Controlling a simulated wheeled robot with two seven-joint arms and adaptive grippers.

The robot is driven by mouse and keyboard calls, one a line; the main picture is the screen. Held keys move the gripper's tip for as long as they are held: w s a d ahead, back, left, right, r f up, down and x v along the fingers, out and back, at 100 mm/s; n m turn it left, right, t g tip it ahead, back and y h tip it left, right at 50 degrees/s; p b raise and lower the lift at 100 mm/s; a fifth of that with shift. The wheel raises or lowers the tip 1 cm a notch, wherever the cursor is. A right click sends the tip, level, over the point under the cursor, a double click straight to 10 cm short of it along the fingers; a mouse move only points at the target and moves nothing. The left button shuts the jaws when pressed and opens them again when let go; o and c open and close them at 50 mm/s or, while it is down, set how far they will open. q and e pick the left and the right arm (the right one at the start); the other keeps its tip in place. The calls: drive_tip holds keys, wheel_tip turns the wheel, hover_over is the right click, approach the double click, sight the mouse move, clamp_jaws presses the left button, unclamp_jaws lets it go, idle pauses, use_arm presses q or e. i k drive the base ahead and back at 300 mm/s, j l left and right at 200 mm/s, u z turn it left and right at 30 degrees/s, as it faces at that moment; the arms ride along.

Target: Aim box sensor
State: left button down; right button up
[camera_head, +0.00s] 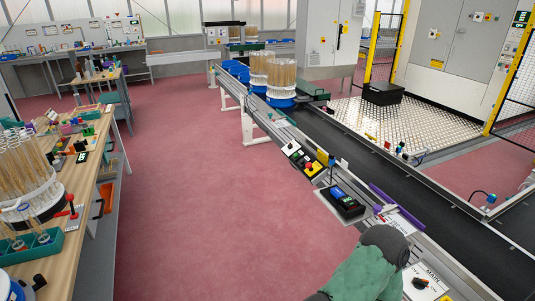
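Small sensor-like devices stand along the conveyor; I cannot tell which one is the box sensor. One small device with a bent blue arm (417,158) stands at the belt's far edge, and a similar one (489,198) stands farther right. On the near rail sits a black box with a blue part and a green display (346,202). A black box (383,92) rests on the metal tread plate beyond the belt. My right arm, green with a dark grey joint, reaches in at the bottom right beside the near rail; its gripper is out of sight. My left gripper does not show.
The dark conveyor belt (420,190) runs diagonally at right, with red and yellow buttons (311,167) on its near rail. Blue-based holders of stalks (281,78) stand at its far end. A cluttered wooden workbench (92,190) is at left. The red floor (200,180) between is clear.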

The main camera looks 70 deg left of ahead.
sight(332, 159)
drive_tip(key=u, duration=1.75)
drive_tip(key=i+j+z, duration=0.1)
drive_tip(key=i+j, duration=0.1)
drive_tip(key=i, duration=0.1)
